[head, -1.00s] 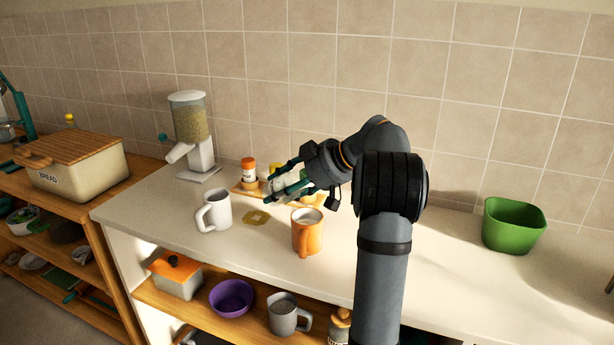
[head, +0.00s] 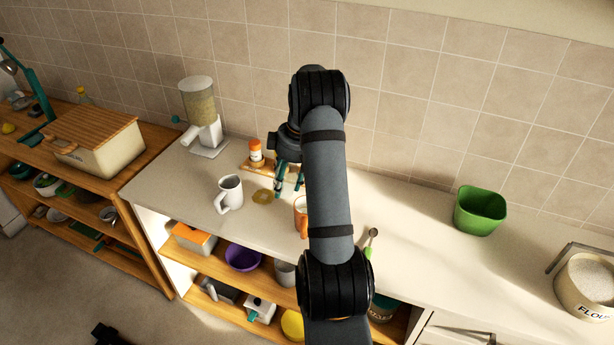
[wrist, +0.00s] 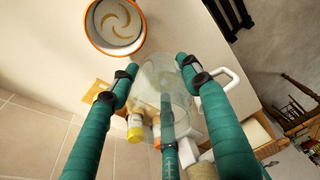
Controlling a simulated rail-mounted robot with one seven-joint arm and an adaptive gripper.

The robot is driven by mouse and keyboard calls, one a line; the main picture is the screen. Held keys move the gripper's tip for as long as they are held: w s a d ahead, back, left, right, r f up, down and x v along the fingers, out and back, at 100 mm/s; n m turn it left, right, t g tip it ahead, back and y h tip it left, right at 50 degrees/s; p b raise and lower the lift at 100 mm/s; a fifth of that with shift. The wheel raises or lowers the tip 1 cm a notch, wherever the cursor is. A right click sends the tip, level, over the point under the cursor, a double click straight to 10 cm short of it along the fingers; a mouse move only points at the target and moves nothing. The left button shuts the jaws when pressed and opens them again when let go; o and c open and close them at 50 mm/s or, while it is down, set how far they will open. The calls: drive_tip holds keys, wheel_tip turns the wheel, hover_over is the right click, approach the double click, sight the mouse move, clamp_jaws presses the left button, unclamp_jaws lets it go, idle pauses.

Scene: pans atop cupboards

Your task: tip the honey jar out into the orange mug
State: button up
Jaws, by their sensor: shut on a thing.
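My gripper (head: 287,178) has teal fingers closed around a clear glass jar (wrist: 163,77), which I take to be the honey jar. The fingers also show in the wrist view (wrist: 160,88). In the head view my arm hides most of the jar, so its tilt and contents are unclear. The orange mug (head: 301,216) stands on the counter, mostly hidden behind my arm. In the wrist view the mug (wrist: 116,26) is seen from above, to the upper left of the jar and apart from it; pale crescent shapes show inside.
A white mug (head: 229,194) and a flat amber patch (head: 263,197) lie left of my gripper. An orange-capped bottle (head: 255,152) stands behind. A cereal dispenser (head: 200,112) is further left.

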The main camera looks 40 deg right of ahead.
drive_tip(key=p, duration=0.2)
drive_tip(key=r+g+p, duration=0.1)
drive_tip(key=p, duration=0.1)
drive_tip(key=shift+w+a+r+h, duration=0.15)
drive_tip(key=shift+w+a+h, duration=0.1)
drive_tip(key=shift+h, duration=0.15)
drive_tip(key=shift+d+f+b, duration=0.1)
drive_tip(key=shift+f+b, duration=0.3)
drive_tip(key=shift+f, duration=0.25)
wheel_tip(320, 180, up, 3)
drive_tip(key=g+p, duration=0.1)
drive_tip(key=p, duration=0.3)
drive_tip(key=shift+r+h, duration=0.15)
drive_tip(key=shift+h, duration=0.15)
